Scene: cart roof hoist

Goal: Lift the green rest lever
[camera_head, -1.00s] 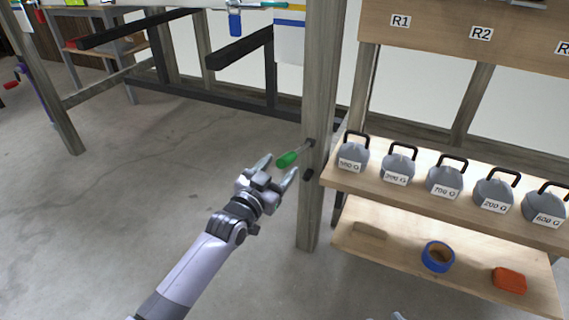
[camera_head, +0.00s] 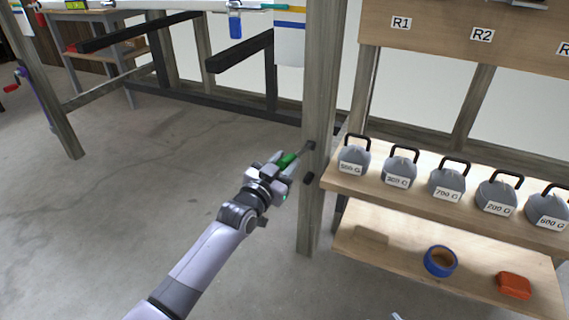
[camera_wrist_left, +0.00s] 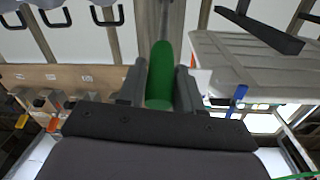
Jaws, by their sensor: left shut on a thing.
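The green rest lever (camera_head: 287,160) sticks out from the wooden post (camera_head: 319,120), its thin rod meeting the post at a dark pivot. My left gripper (camera_head: 280,163) is shut on the green handle, which shows between its two fingers. In the left wrist view the green lever (camera_wrist_left: 160,75) stands between the fingers of my left gripper (camera_wrist_left: 159,88). Part of the handle is hidden by the gripper in the head view. My right gripper is not clearly seen; only a small pale tip shows at the bottom edge.
A dark peg (camera_head: 309,178) sits on the post just below the lever. Right of the post, a wooden shelf (camera_head: 420,204) holds several grey weights (camera_head: 446,182). A blue tape roll (camera_head: 440,261) and an orange block (camera_head: 514,285) lie on the lower shelf. The floor at left is clear.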

